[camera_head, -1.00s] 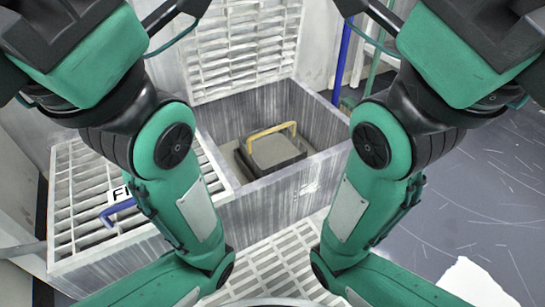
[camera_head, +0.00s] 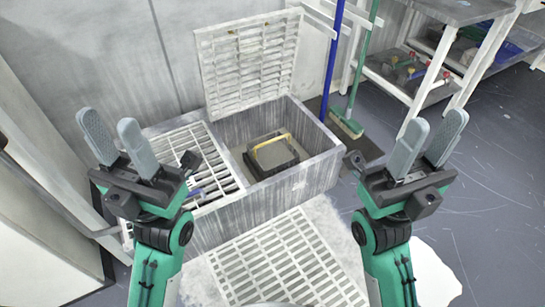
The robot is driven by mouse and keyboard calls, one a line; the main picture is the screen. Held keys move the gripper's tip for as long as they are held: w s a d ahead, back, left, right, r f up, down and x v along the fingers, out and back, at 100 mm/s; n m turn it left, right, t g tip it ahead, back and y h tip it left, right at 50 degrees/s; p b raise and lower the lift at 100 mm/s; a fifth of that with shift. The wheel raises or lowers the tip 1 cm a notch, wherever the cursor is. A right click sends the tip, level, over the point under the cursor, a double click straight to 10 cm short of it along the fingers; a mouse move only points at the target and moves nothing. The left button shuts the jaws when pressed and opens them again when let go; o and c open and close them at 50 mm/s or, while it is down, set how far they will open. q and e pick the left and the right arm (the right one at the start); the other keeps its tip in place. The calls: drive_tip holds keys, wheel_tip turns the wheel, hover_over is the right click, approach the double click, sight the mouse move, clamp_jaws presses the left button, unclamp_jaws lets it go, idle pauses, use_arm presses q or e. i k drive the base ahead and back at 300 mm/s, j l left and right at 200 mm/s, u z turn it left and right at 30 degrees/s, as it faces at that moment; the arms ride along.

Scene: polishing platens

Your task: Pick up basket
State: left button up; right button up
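The basket (camera_head: 276,157) is a dark box with a yellow handle (camera_head: 270,143). It sits inside the open right compartment of a grey bin (camera_head: 262,204). My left gripper (camera_head: 117,134) is raised to the left of the bin, with its two grey fingers apart and nothing between them. My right gripper (camera_head: 427,138) is raised to the right of the bin, its two fingers also apart and empty. Both grippers are clear of the basket.
A slatted lid (camera_head: 250,62) stands open behind the basket. A slatted grate (camera_head: 185,150) covers the left compartment. A white floor grate (camera_head: 285,262) lies in front. A green broom (camera_head: 348,122) and a blue pole (camera_head: 333,55) stand behind right, near a shelf (camera_head: 415,92).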

sight(272, 154)
drive_tip(key=i+l+u, duration=0.1)
drive_tip(key=i+l, duration=0.15)
drive_tip(key=i+l+u, duration=0.1)
drive_tip(key=l, duration=0.25)
drive_tip(key=i+l+u, duration=0.15)
drive_tip(key=i+l, duration=0.15)
drive_tip(key=i+l+u, duration=0.1)
drive_tip(key=l, duration=0.3)
drive_tip(key=i+l+u, duration=0.1)
drive_tip(key=i+l, duration=0.2)
drive_tip(key=i+l+u, duration=0.1)
drive_tip(key=l, duration=0.35)
drive_tip(key=i+l+u, duration=0.15)
drive_tip(key=l, duration=0.25)
drive_tip(key=i+l+u, duration=0.1)
drive_tip(key=l, duration=0.3)
drive_tip(key=i, duration=0.1)
